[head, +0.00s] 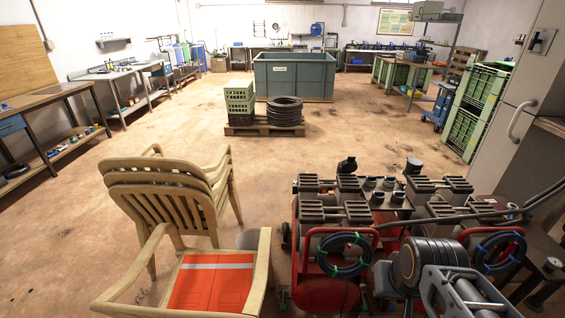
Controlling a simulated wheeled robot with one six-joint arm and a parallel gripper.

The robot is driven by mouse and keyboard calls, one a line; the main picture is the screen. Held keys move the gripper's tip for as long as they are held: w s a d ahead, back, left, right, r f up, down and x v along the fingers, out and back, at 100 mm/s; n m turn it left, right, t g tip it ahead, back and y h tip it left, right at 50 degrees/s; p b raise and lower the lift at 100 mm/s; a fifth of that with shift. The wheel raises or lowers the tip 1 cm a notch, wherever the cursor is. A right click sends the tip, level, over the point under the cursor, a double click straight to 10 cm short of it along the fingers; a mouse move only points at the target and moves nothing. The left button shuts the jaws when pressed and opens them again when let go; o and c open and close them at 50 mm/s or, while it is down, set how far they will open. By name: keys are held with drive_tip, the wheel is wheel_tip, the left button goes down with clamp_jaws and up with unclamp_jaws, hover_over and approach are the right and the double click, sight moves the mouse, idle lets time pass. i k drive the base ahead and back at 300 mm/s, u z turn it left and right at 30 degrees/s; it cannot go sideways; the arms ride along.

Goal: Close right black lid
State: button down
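The manifold (383,205) stands at the lower right, a dark block with several grey ribbed covers on top. Two black round lid-like parts stand up at its far edge. The right one (413,166) rises above the ribbed covers, and the left one (347,165) stands a little apart from it. Both are small here; I cannot tell how far open either is. Several lower black round caps (378,190) sit between the covers. I cannot make out my gripper in this view.
Red-framed equipment with a coiled blue hose (344,254) stands before the manifold. Open floor (320,135) lies beyond, before a pallet (265,130).

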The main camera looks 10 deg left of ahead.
sight(348, 165)
drive_tip(key=u, duration=0.3)
drive_tip(key=i, duration=0.85)
drive_tip(key=z, duration=0.1)
